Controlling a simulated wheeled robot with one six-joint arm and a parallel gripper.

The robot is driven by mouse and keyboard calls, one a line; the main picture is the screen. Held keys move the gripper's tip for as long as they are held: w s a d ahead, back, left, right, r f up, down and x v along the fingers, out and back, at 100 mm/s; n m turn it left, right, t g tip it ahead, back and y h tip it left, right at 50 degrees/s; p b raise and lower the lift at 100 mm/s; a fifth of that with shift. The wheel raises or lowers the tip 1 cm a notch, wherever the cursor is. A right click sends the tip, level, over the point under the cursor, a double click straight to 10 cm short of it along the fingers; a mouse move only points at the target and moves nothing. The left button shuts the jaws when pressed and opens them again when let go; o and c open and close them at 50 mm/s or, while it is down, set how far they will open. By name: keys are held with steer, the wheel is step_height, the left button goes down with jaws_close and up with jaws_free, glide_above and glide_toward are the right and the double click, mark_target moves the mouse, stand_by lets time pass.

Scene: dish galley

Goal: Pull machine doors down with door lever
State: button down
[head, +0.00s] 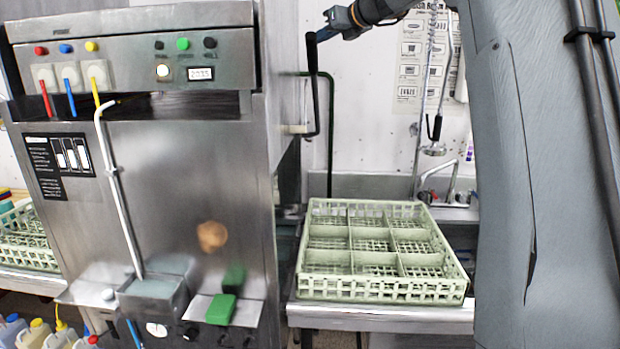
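The dish machine (190,150) is a tall steel cabinet with a control panel, filling the left half of the head view. At its right side a black lever (312,85) stands upright, with a thick dark grip at its top and its lower end near a pale fitting on the machine's side. My gripper (322,34) comes in from the upper right, at the lever's top grip. It looks very close to or touching the grip; its fingers are too small and overlapped to tell if they are closed on it. The machine doors are not clearly visible from this side.
A pale green dish rack (380,291) with empty compartments sits on the steel counter right of the machine. A dark green bent bar (330,140) stands behind the lever. A faucet and spray hose (433,148) are behind. Another rack (30,245) is at far left.

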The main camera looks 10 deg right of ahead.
steer(key=shift+x, duration=0.95)
steer(key=shift+a+f, duration=0.2)
steer(key=shift+f, duration=0.1)
steer(key=s+a+f+b, duration=0.2)
steer(key=s+f+b, duration=0.35)
steer(key=f, duration=0.55)
steer(key=s+a+f+b, duration=0.2)
steer(key=s+f+b, duration=0.2)
steer(key=s+f, duration=0.55)
steer(key=w+f+b, duration=0.3)
steer(key=f+b, duration=2.5)
steer(key=f, duration=0.4)
steer(key=s+d+r+p, duration=0.4)
steer(key=s+r+p, duration=0.1)
steer(key=s+p, duration=0.2)
steer(key=shift+v, duration=0.8)
